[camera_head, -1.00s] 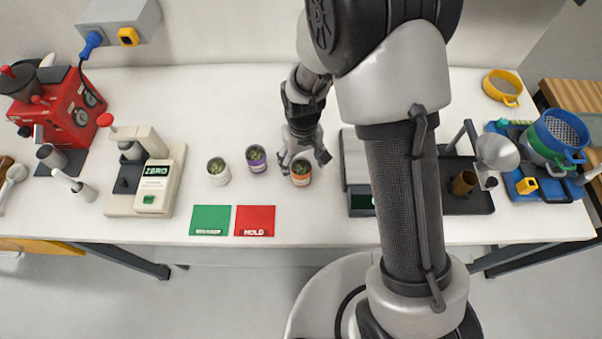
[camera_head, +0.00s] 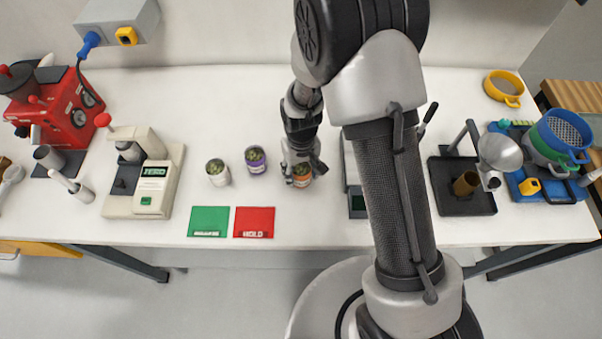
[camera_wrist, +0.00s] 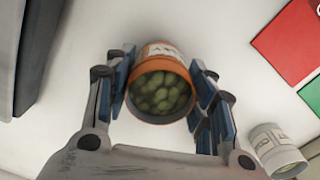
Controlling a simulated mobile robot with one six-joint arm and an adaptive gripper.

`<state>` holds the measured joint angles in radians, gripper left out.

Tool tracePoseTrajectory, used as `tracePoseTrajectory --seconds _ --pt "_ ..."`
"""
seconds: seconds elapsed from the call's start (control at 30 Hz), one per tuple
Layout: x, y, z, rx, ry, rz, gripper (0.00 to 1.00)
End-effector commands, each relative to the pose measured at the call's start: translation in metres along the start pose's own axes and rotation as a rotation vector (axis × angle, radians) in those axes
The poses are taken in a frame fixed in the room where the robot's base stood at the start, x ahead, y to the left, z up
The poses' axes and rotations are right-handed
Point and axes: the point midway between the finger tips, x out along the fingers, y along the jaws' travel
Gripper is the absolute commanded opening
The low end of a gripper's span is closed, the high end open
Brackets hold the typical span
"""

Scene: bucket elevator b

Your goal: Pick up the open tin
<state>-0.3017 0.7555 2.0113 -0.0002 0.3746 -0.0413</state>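An orange tin (camera_wrist: 168,50) with an open top full of green, rounded contents stands upright on the white table. It also shows in the head view (camera_head: 302,181), partly covered by my gripper. My gripper (camera_wrist: 163,82) is open around this tin, with one finger on each side. The pads are very close to the wall; I cannot tell whether they touch it. My gripper also shows in the head view (camera_head: 304,170). A purple-banded tin (camera_head: 255,159) and a white tin (camera_head: 217,172) stand to the left, also topless with green contents.
A green card (camera_head: 208,221) and a red card (camera_head: 254,222) lie in front of the tins. A scale (camera_head: 356,204) stands close to the right of my gripper. A cream machine (camera_head: 150,187) is further left. The table behind the tins is clear.

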Motion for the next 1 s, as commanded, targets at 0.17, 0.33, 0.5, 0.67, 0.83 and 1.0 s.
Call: tracePoseTrajectory --seconds 0.17,0.33,0.5,0.67,0.83,1.0 --pt "-0.0001 0.0 0.0001 0.0 0.0 0.0 0.35" --pt "-0.0001 0.0 0.0001 0.0 0.0 0.0 0.24" --pt "-0.0001 0.0 0.0001 0.0 0.0 0.0 0.13" --pt "-0.0003 0.0 -0.0001 0.0 0.0 0.0 0.03" --pt "-0.0003 0.0 -0.0001 0.0 0.0 0.0 0.03" --pt "-0.0059 0.0 -0.0005 0.0 0.001 0.0 0.03"
